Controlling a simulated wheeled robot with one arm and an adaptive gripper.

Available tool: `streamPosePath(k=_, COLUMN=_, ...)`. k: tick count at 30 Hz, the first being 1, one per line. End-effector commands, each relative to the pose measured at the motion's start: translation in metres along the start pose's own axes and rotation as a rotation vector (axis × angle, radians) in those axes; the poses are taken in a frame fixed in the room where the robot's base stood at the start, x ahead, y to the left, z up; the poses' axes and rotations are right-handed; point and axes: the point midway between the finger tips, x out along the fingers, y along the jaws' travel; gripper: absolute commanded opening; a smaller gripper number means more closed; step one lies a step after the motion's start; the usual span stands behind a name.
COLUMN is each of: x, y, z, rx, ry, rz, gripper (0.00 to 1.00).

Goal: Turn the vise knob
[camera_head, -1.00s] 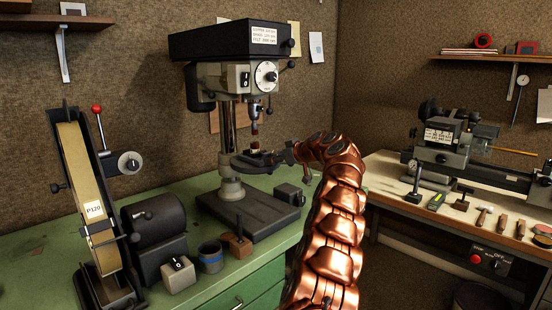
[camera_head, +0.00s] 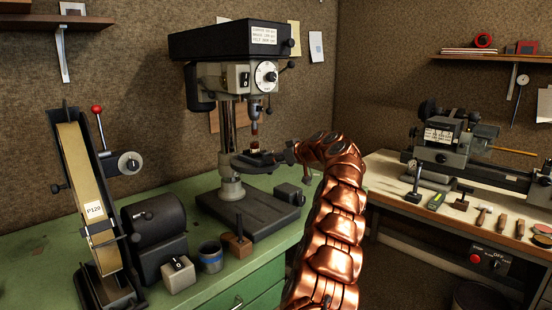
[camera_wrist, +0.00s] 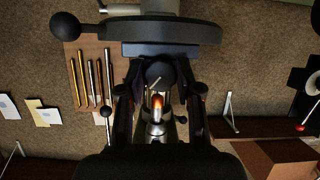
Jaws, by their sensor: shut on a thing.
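The vise (camera_head: 256,157) sits on the drill press table, under the chuck, and its dark body also shows in the wrist view (camera_wrist: 172,48). The round dark vise knob (camera_wrist: 160,73) lies between my two fingers in the wrist view. My gripper (camera_wrist: 160,79) is shut on the knob. In the head view my gripper (camera_head: 284,154) reaches the vise from the right, and the knob is hidden or too small to make out.
The drill press (camera_head: 230,75) stands on the green bench (camera_head: 50,250), with its chuck (camera_head: 255,112) close above the vise. A belt sander (camera_head: 86,190) is at left. A second bench with a lathe (camera_head: 450,145) is at right.

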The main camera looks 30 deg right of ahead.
Motion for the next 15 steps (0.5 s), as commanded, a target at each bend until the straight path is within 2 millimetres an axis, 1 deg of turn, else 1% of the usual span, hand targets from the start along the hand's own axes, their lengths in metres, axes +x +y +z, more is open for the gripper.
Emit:
streamPosePath(k=5, x=0.0002, y=0.0009, z=-0.0007, rx=0.084, ry=-0.003, rz=-0.035, gripper=0.00)
streamPosePath(k=15, x=-0.0007, y=0.0029, z=-0.0003, rx=0.329, ry=0.006, rz=-0.134, gripper=0.00)
